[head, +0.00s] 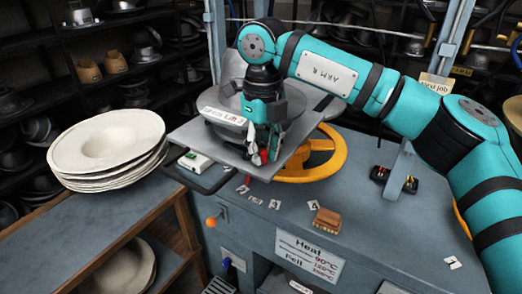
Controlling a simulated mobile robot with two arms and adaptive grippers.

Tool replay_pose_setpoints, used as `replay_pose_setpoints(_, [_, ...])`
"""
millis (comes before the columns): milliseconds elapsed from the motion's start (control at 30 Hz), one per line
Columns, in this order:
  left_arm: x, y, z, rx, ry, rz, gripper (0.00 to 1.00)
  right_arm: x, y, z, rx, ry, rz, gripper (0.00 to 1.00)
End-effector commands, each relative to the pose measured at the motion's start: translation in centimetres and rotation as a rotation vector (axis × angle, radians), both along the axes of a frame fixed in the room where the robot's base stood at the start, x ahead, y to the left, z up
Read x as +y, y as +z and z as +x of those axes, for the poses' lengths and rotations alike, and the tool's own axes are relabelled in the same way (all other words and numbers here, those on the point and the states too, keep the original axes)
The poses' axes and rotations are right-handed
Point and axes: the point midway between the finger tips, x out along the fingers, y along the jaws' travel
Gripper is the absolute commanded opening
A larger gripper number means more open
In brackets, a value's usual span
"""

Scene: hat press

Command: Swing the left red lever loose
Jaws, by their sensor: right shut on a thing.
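My right gripper (264,146) points down at the front edge of the hat press (185,132), with its arm coming in from the right. Its fingers are shut on a red lever (256,159), of which only small red parts show between and beside the fingertips. The rest of the lever is hidden by the gripper, so its angle cannot be told. The round metal part of the press sits behind the gripper on a grey plate. My left gripper is not in view.
A yellow handwheel (330,152) is right of the press. A stack of pale felt hats (105,145) stands on the shelf at left. A brown brush-like block (327,221) and small number cards lie on the blue-grey bench (375,240). An orange-knobbed lever (212,221) sticks out of its front.

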Motion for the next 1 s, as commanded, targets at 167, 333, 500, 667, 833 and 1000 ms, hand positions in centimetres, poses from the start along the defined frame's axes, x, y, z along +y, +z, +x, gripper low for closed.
replay_pose_setpoints(167, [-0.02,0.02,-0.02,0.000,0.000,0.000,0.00,-0.09,0.11,0.10,-0.001,0.014,0.000,0.00])
replay_pose_setpoints(333, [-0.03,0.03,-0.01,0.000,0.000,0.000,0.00,-0.09,0.12,0.11,-0.002,0.015,0.000,0.00])
replay_pose_setpoints(500, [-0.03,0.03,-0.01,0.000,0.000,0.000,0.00,-0.09,0.13,0.11,-0.002,0.015,0.000,0.21])
replay_pose_setpoints(667, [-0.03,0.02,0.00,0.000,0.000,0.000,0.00,-0.07,0.09,0.10,-0.002,0.015,0.000,0.42])
replay_pose_setpoints(833, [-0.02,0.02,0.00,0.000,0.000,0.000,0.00,-0.05,0.05,0.08,-0.001,0.015,0.001,0.43])
replay_pose_setpoints(1000, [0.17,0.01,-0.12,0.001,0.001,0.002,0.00,-0.03,0.41,0.09,-0.002,0.015,0.000,0.43])
